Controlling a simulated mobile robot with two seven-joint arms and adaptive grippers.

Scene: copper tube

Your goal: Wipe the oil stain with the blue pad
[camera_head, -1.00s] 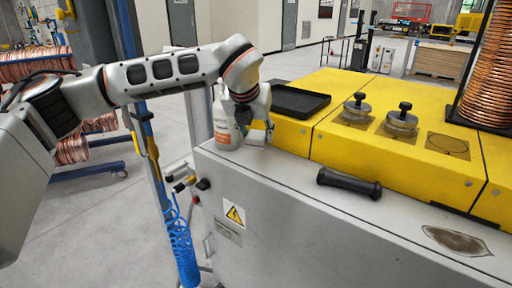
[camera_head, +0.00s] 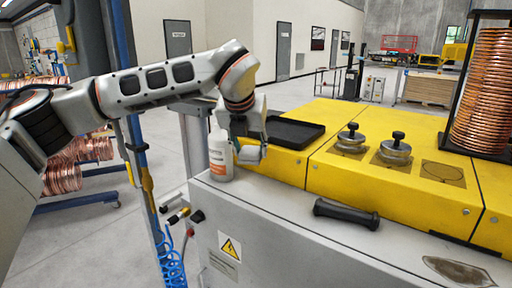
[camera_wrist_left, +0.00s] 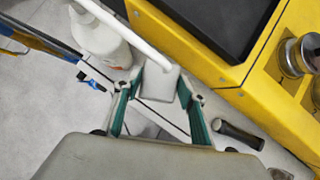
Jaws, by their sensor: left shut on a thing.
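The brown oil stain (camera_head: 458,271) lies on the grey cabinet top at the lower right of the head view. My left gripper (camera_head: 251,142) is at the cabinet's far left end, beside a white bottle (camera_head: 221,158) with an orange label. The bottle (camera_wrist_left: 98,38) stands left of the fingers there. My right gripper is not in view.
A black cylindrical handle (camera_head: 346,213) lies on the grey cabinet top (camera_head: 290,218) between my gripper and the stain. A yellow raised unit (camera_head: 335,172) runs behind, bearing a black tray (camera_head: 290,132), two knobbed weights (camera_head: 396,148) and a copper coil (camera_head: 484,100).

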